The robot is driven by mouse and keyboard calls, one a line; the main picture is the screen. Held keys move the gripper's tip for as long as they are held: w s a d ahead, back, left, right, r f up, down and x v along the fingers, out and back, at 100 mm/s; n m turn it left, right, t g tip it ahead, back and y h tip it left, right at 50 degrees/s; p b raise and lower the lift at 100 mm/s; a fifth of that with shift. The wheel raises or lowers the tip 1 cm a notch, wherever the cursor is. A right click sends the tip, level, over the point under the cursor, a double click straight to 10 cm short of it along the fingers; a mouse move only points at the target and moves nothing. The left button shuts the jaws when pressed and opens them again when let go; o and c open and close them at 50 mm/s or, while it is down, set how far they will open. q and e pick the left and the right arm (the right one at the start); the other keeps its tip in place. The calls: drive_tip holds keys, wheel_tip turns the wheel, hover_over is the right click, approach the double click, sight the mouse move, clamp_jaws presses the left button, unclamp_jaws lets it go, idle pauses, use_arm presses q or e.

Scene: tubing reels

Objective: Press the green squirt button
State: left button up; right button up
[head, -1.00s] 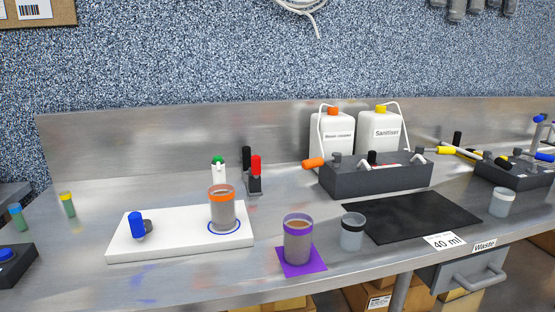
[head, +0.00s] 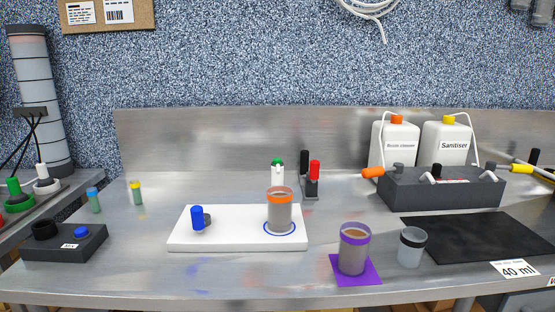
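A small white upright thing with a green top (head: 277,161) stands at the back edge of the white board (head: 240,243), partly hidden behind an orange-rimmed cup (head: 279,212). Another green part, a knob on a green ring (head: 14,188), shows at the far left edge on a metal surface. I cannot tell for certain which green part is the squirt button. The cup with brown contents stands on a blue ring on the board. A blue knob (head: 198,217) is on the board's left part. Neither of my grippers is in view.
A dark box with a blue button (head: 82,232) is at left. A red and black clamp-like thing (head: 313,172) stands behind. A dark box (head: 445,192) and black mat (head: 470,238) are at right.

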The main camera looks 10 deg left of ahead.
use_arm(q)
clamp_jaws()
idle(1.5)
